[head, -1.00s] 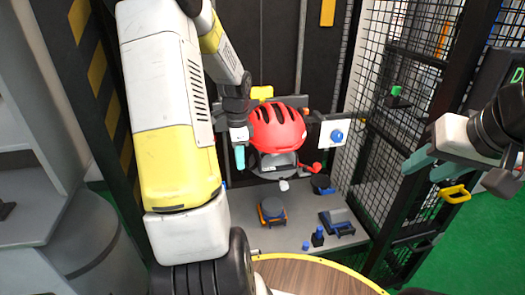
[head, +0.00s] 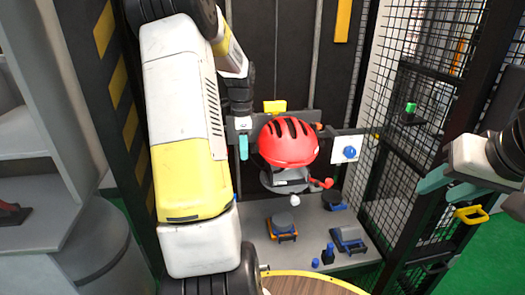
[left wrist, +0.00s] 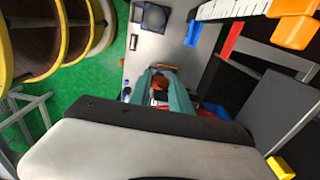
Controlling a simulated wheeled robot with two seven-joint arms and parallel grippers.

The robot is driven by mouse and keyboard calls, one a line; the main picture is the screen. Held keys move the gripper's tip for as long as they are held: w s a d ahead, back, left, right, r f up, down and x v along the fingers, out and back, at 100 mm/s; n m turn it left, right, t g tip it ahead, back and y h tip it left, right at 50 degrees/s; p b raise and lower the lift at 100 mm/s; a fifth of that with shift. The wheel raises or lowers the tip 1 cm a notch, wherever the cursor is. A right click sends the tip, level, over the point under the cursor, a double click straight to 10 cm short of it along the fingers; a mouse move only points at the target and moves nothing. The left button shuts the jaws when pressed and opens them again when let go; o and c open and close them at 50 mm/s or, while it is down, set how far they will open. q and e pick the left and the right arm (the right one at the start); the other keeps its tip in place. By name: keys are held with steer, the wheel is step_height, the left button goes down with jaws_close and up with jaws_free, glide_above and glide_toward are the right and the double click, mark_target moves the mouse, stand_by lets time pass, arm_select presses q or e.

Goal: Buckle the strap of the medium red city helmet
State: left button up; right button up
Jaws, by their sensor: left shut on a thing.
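The red helmet (head: 288,142) sits on a grey stand (head: 285,181) at the back of the bench, its vents facing up. A small red part (head: 322,184) sticks out at the stand's lower right. My left gripper (head: 243,147) is just left of the helmet, teal fingers pointing down. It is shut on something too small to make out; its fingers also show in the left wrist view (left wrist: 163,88). The helmet's strap and buckle cannot be made out. My right gripper (head: 450,185) is at the far right, away from the helmet, with its teal fingers apart and empty.
The grey bench (head: 312,222) holds an orange-and-grey device (head: 283,227), a blue-and-grey device (head: 348,239) and small blue pieces. A white plate with a blue knob (head: 349,152) stands right of the helmet. A black mesh fence (head: 400,150) rises between the bench and my right gripper.

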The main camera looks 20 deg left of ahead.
arm_select(q)
steer(key=shift+w+a+r, duration=0.1)
steer(key=shift+w+r, duration=0.65)
steer(key=shift+w, duration=0.55)
steer(key=shift+w+r, duration=0.7)
steer(key=shift+w, duration=0.55)
steer(key=shift+w+a+r, duration=0.1)
steer(key=shift+w+r, duration=0.65)
steer(key=shift+w, duration=0.55)
steer(key=shift+f, duration=0.55)
steer(key=shift+f, duration=1.1)
steer(key=shift+f, duration=0.25)
steer(key=o, duration=1.1)
steer(key=shift+c, duration=0.2)
step_height(320, 180, up, 8)
